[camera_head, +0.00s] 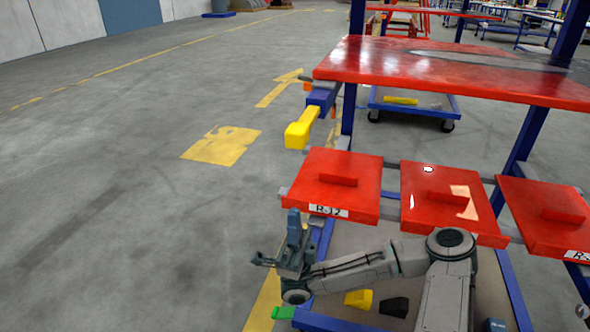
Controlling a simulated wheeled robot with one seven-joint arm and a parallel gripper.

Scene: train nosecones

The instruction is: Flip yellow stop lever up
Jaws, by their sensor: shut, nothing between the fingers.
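A yellow lever (300,129) juts out from a blue bracket (321,98) at the left end of the red upper shelf. Its thick end hangs lower than the bracket, pointing down and left. My gripper (264,259) is at the lower left of the red panels, below the lever and clearly apart from it. It is shut with nothing in it. My arm reaches to it from the lower right. The fingertips are small and dark in this view.
Several red panels (334,182) hang on the blue-framed rack beside my arm. The red upper shelf (440,70) overhangs them. A green piece (284,312), a yellow block (358,299) and a black block (394,306) sit low near my arm. Floor at left is clear.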

